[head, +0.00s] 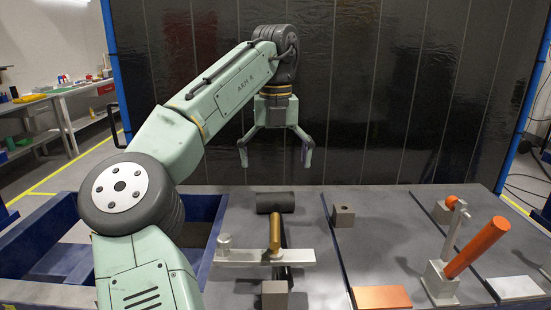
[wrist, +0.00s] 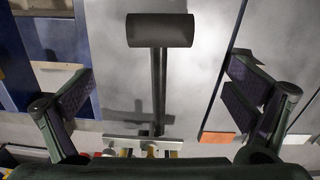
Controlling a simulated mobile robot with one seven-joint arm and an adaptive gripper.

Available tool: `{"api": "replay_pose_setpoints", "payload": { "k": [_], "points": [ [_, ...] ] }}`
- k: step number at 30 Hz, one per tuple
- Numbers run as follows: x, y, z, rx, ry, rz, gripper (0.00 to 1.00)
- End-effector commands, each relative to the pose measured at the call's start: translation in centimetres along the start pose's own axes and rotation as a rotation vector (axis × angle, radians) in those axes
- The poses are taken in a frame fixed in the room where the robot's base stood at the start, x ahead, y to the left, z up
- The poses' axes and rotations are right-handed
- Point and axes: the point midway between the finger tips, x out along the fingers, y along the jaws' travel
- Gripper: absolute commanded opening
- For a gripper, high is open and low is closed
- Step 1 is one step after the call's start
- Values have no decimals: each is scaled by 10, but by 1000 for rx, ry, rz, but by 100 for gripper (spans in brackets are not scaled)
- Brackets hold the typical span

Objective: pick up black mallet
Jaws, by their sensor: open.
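The black mallet has a dark cylindrical head (head: 275,203) lying on the grey table, below my gripper in the head view. Its dark handle runs toward the near side, partly hidden behind a brass-coloured lever and a steel bar. In the wrist view the mallet head (wrist: 160,30) is at the top centre, and the handle (wrist: 157,90) runs straight down the middle. My gripper (head: 275,160) is open and empty, raised above the table. In the wrist view its two fingers stand wide apart, one on each side of the handle.
The steel bar (head: 240,257) with the brass lever (head: 275,232) crosses near the handle's lower end. A small grey block (head: 343,216) stands right of the head. An orange cylinder (head: 476,246) leans on a metal fixture further right. A dark screen (head: 350,90) rises behind the table.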

Motion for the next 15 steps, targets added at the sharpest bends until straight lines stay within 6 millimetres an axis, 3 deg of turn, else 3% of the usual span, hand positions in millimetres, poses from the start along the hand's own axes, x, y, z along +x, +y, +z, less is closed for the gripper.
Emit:
{"api": "replay_pose_setpoints", "payload": {
  "k": [5,15],
  "points": [
    [17,0,0,2,4,-2,98],
    [77,0,0,1,2,-3,98]
  ]
}}
